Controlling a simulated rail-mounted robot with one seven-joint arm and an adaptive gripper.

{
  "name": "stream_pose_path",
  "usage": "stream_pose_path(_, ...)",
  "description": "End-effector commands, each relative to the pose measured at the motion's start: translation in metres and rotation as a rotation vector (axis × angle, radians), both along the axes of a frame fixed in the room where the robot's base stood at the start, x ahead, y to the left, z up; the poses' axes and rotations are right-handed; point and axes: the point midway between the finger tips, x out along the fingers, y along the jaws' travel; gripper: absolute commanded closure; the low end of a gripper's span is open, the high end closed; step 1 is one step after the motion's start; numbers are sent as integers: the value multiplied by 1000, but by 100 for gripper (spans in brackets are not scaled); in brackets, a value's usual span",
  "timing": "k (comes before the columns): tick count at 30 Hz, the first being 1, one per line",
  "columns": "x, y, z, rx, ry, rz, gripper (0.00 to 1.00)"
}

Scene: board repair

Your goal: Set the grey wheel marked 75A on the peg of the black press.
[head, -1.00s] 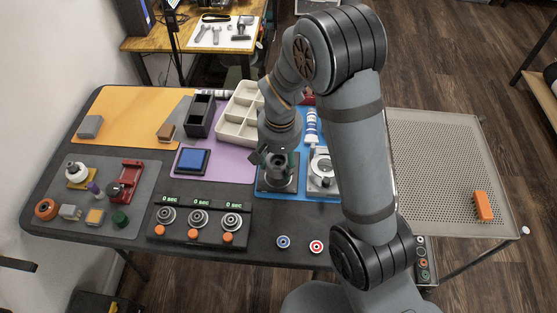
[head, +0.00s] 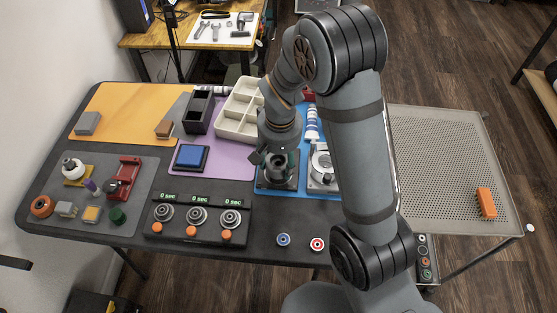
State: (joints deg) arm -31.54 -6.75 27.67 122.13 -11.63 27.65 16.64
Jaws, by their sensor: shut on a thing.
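My gripper (head: 276,160) points down over the black press (head: 264,184) on the blue mat. It is shut on a small grey round thing, which I take for the grey wheel (head: 278,163). The fingers cover most of it, and no 75A marking can be read. The peg of the press is hidden under the gripper. I cannot tell whether the wheel touches the peg.
A silver device (head: 321,165) stands close right of the press, partly behind my arm. A beige compartment tray (head: 238,121) lies behind it. A black panel with several dials (head: 197,232) is at front left. Blue (head: 283,240) and red (head: 317,244) ringed discs lie in front.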

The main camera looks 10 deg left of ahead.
Motion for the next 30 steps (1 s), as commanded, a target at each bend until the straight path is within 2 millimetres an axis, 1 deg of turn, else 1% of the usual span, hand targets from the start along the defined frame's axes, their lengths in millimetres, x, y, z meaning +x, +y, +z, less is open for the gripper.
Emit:
stream_pose_path(12,0,0,0,0,-1,0,77)
stream_pose_path(30,0,0,-15,0,-1,0,77)
